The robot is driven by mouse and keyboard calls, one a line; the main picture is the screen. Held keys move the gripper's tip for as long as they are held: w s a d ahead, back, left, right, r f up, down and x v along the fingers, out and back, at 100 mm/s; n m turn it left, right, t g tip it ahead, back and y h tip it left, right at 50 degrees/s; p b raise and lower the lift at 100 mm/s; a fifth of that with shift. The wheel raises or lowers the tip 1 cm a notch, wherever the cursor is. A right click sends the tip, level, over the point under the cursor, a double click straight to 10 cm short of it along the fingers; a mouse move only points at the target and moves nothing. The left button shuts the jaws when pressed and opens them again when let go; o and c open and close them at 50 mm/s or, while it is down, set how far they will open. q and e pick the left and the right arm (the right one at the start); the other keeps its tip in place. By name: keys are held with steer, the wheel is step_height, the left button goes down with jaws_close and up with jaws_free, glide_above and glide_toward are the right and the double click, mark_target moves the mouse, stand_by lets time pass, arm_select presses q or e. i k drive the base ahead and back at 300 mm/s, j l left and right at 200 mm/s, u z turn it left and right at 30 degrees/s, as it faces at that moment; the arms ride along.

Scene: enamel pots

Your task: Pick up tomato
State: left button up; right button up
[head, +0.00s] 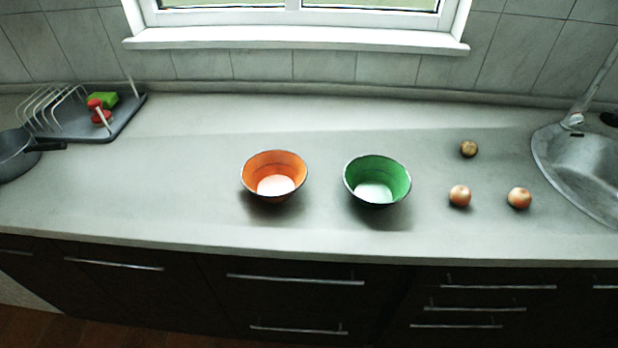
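Three small round vegetables lie apart on the counter, right of the bowls. One is brownish (468,149) and lies farther back. A pale orange-pink one (460,196) lies nearer the front, and a similar one (519,198) lies to its right. The two front ones look like onions; none is clearly a red tomato, and I cannot tell which one the task means. An orange bowl (274,160) and a green bowl (393,174) stand upright mid-counter, with pale bottoms and no vegetable visible inside. Neither of my grippers is in view.
A metal sink (585,165) with a tap is at the right. At the left are a dish rack on a dark tray (75,127), a green block (106,101), a red item (100,111) and a dark pan (16,153). The counter between tray and orange bowl is clear.

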mark_target(519, 198)
steer(key=z, duration=1.25)
